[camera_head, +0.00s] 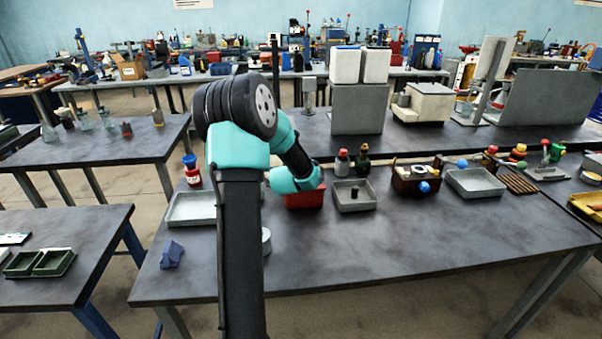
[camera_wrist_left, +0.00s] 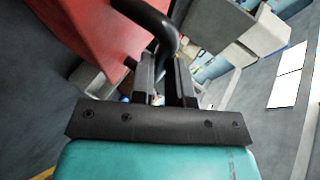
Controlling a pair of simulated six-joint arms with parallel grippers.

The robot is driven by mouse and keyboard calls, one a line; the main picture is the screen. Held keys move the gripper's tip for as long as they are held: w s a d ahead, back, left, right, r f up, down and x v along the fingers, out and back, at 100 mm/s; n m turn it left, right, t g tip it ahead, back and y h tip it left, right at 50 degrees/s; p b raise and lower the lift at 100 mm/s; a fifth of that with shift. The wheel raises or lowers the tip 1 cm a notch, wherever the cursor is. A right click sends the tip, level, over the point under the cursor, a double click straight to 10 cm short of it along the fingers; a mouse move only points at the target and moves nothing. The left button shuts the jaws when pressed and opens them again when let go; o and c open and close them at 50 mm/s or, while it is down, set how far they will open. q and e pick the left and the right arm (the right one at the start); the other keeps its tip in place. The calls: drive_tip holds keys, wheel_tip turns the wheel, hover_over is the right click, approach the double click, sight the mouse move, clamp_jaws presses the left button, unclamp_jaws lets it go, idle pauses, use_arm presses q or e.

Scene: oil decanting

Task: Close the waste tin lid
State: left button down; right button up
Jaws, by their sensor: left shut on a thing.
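The red waste tin (camera_head: 304,196) stands on the dark workbench, partly behind my left arm in the head view. In the left wrist view a large red face (camera_wrist_left: 95,30) lies close by, with a curved black handle (camera_wrist_left: 160,20) by its edge. My left gripper (camera_wrist_left: 164,62) has the handle's end between its fingers and is shut on it. In the head view my wrist hides the fingers and most of the tin's top, so I cannot tell how far the lid is open. My right gripper is in neither view.
A grey tray (camera_head: 354,200) holding a small dark object stands just right of the tin. A pale tray (camera_head: 190,210), a red bottle with a blue cap (camera_head: 191,172) and a blue block (camera_head: 172,253) are at left. The bench's front right is clear.

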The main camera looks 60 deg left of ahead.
use_arm(q)
drive_tip(key=shift+s+d+f, duration=0.1)
drive_tip(key=shift+d+f, duration=0.1)
drive_tip(key=shift+f, duration=0.25)
drive_tip(key=shift+s+d+f, duration=0.1)
drive_tip(key=shift+d+f, duration=0.05)
drive_tip(key=shift+f, duration=0.25)
drive_tip(key=c, duration=1.1)
unclamp_jaws()
drive_tip(key=shift+r, duration=0.1)
drive_tip(key=shift+s+d+r, duration=0.25)
drive_tip(key=shift+s+r, duration=0.1)
drive_tip(key=shift+s, duration=0.05)
drive_tip(key=v, duration=1.6)
drive_tip(key=shift+r, duration=0.35)
drive_tip(key=shift+w+f, duration=0.1)
drive_tip(key=shift+w, duration=0.05)
